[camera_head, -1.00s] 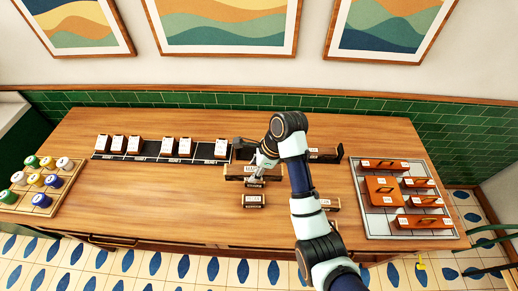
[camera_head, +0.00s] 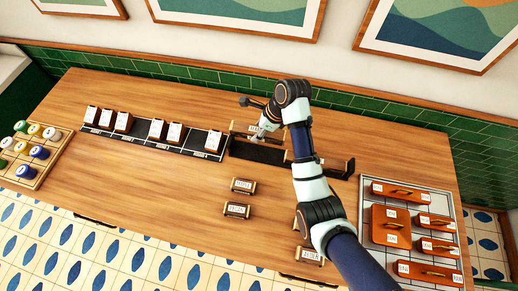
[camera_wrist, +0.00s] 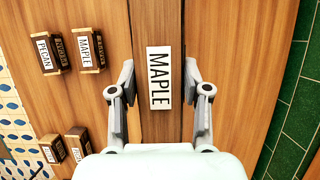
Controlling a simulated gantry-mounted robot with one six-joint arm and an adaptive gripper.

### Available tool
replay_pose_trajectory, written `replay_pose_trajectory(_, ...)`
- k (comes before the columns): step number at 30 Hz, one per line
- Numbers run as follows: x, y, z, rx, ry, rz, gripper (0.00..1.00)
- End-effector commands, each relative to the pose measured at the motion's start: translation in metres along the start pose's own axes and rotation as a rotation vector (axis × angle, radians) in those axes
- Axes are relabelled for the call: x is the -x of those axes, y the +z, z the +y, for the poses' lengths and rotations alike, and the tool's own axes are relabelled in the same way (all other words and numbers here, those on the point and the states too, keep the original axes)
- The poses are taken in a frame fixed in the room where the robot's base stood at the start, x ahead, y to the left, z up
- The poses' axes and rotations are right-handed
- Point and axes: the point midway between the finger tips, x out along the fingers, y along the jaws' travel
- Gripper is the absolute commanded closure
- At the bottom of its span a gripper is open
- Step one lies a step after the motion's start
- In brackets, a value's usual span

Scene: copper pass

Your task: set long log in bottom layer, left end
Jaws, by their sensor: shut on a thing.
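A long brown log with a MAPLE label (camera_wrist: 158,78) runs lengthwise between my fingers in the wrist view. My gripper (camera_wrist: 160,92) is shut on it near the label. In the head view the held log (camera_head: 237,127) shows partly behind my gripper (camera_head: 262,136), over the back side of a dark stand (camera_head: 258,153). The stand's right part (camera_head: 338,172) shows beyond my arm. My arm hides the stand's middle. I cannot tell whether the log touches the stand.
Short labelled logs (camera_head: 242,186) (camera_head: 237,210) lie on the table in front, others (camera_head: 309,255) beside my arm. A black strip (camera_head: 140,140) with upright cards runs left. A tray of orange boxes (camera_head: 447,210) stands right; a board of colored pots (camera_head: 12,172) stands far left.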

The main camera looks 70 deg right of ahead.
Motion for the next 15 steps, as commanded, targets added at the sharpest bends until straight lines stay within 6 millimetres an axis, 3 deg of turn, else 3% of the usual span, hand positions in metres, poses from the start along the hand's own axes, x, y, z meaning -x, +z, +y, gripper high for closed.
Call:
replay_pose_trajectory(1,-0.018,-0.008,0.001,-0.003,0.003,0.001,0.97)
replay_pose_trajectory(6,-0.064,-0.026,0.000,-0.001,0.002,0.001,0.97)
replay_pose_trajectory(10,-0.082,-0.034,0.000,-0.001,-0.001,0.000,0.97)
replay_pose_trajectory(15,-0.086,-0.035,-0.001,0.000,-0.002,-0.001,0.97)
